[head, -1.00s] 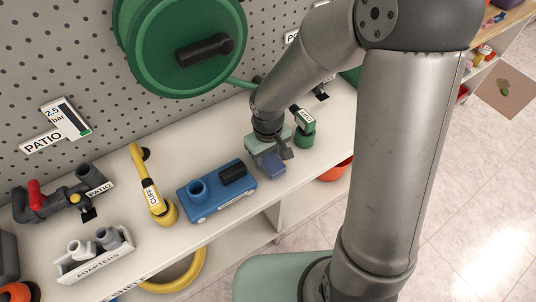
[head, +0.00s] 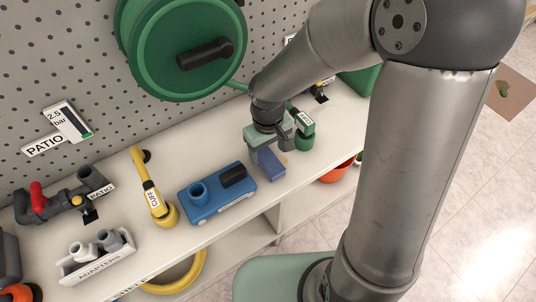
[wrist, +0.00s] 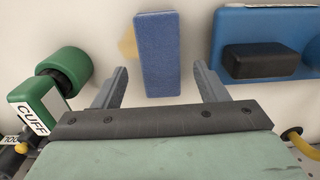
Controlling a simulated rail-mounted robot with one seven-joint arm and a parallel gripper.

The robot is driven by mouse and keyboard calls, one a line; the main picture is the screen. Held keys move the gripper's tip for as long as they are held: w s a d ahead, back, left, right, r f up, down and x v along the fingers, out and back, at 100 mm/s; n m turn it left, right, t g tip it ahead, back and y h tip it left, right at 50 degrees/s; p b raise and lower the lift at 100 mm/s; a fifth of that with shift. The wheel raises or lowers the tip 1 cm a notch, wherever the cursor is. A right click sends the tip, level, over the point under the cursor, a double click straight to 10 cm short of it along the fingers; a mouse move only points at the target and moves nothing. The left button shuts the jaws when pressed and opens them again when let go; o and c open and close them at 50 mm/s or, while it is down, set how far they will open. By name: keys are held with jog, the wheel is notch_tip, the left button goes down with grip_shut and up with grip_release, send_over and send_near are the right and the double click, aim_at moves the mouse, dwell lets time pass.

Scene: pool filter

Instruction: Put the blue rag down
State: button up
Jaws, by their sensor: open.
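The blue rag (wrist: 157,55) is a blue block-like piece that lies on the white shelf top in the wrist view. In the head view it shows just below my gripper (head: 268,145), near the shelf's front edge (head: 270,166). My gripper (wrist: 158,88) is open, with one finger on each side of the rag's near end and a gap to both fingers. A small yellowish patch (wrist: 127,44) shows beside the rag. I cannot tell whether the rag's near end is between the fingertips or below them.
A blue box with a black handle (head: 217,193) stands left of the rag. A green cuff fitting (head: 304,134) stands to the right. A yellow cuff hose (head: 152,190), an adapters tray (head: 97,258) and a grey valve (head: 62,201) with a red handle are further left.

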aim_at(268, 159)
notch_tip(268, 159, up, 8)
jog(key=s+d+r+m, duration=0.2)
jog(key=s+d, duration=0.3)
jog(key=d, duration=0.2)
jog(key=shift+s+r+m+h+p, duration=0.15)
jog(key=shift+s+m+h+p, duration=0.15)
jog(key=shift+m+p, duration=0.1)
jog(key=shift+o, duration=0.5)
jog(key=s+d+m, duration=0.2)
jog(key=s+d, duration=0.2)
jog(key=s, duration=0.3)
jog(key=shift+d+r+m, duration=0.2)
jog(key=shift+r+m, duration=0.1)
jog(key=shift+r, duration=0.05)
jog(key=shift+s+d+y, duration=0.15)
jog(key=shift+s+y, duration=0.15)
jog(key=shift+y, duration=0.1)
jog(key=shift+w, duration=0.1)
